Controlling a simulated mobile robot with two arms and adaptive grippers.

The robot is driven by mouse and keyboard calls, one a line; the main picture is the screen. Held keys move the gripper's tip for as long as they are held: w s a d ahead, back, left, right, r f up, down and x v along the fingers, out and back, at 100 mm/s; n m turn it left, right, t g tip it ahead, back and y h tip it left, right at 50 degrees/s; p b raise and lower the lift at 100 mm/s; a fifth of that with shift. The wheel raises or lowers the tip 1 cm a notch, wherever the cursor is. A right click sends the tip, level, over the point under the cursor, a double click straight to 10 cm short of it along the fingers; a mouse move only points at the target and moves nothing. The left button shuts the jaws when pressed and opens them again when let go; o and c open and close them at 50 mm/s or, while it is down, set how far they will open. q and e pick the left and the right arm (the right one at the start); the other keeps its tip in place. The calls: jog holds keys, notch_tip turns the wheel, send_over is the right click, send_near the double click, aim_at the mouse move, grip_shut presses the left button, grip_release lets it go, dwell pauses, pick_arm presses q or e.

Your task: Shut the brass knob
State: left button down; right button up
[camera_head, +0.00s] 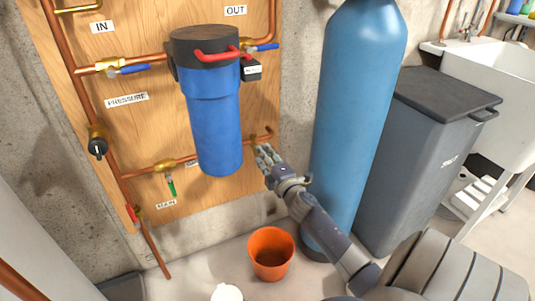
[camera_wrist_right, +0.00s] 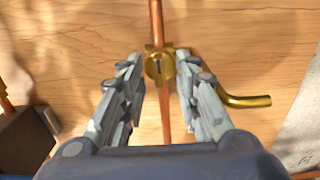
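The brass knob (camera_wrist_right: 160,67) is a small round piece with a dark slot, on a brass valve body on a copper pipe. In the head view the brass valve (camera_head: 257,139) is near the right edge of the wooden panel, partly hidden by my right fingers. My right gripper (camera_head: 265,153) reaches up to it from the lower right. In the wrist view my right gripper (camera_wrist_right: 157,72) is open, with one finger on each side of the knob. I cannot tell whether either fingertip touches it. My left gripper is not in view.
A blue filter housing (camera_head: 213,120) hangs left of the valve. An orange bucket (camera_head: 270,266) is on the floor below. A bent brass spout (camera_wrist_right: 245,100) lies right of the fingers.

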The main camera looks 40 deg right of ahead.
jog(key=v, duration=1.2)
dwell(0.3)
